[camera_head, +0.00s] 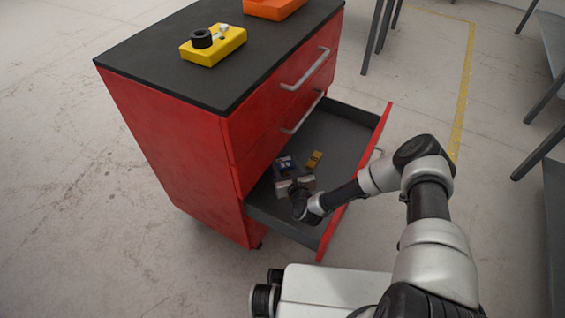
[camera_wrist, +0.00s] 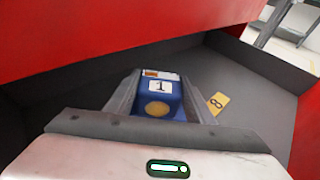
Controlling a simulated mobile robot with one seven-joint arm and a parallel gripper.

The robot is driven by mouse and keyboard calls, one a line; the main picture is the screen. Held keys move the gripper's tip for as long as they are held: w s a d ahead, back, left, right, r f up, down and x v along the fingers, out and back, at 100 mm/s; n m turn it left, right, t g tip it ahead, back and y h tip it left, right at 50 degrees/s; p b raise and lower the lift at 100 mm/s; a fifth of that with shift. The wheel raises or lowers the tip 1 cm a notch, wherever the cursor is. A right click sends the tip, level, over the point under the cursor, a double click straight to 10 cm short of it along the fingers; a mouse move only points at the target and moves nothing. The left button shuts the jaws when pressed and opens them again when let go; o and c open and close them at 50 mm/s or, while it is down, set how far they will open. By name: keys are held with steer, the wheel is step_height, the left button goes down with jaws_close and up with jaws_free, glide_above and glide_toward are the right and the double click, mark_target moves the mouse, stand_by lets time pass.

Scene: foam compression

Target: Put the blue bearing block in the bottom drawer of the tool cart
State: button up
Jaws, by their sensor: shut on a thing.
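The blue bearing block (camera_wrist: 160,97) carries a white label with a 1 and a round brass-coloured spot. It sits between the two fingers of my gripper (camera_wrist: 155,100), which is shut on it. In the head view the block (camera_head: 285,164) shows small and partly hidden by my gripper (camera_head: 291,175). The bottom drawer (camera_head: 343,136) of the red tool cart (camera_head: 175,140) is pulled open. My gripper and the block are inside the drawer's outline. I cannot tell whether the block touches the drawer floor.
A yellow tag marked 8 (camera_wrist: 218,102) lies in the drawer beside the block; it also shows in the head view (camera_head: 314,159). On the cart's dark top are a yellow tray with a black ring (camera_head: 213,45) and an orange item (camera_head: 272,8). Table legs (camera_head: 378,30) stand behind.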

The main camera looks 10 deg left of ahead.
mark_target(281, 159)
steer(key=x, duration=0.2)
steer(key=shift+w+f, duration=0.2)
steer(key=shift+f, duration=0.05)
steer(key=shift+w+a+f+b, duration=0.3)
steer(key=shift+w+f+b, duration=0.15)
steer(key=shift+w, duration=0.2)
steer(key=shift+w+a+f+b, duration=0.25)
steer(key=shift+w+f+b, duration=0.1)
steer(key=shift+w+f, duration=0.25)
steer(key=shift+f, duration=0.1)
steer(key=o, duration=1.5)
steer(key=shift+f, duration=0.1)
steer(key=shift+r, duration=0.25)
steer(key=p+v, duration=0.2)
steer(key=v, duration=0.5)
steer(key=shift+s, duration=0.25)
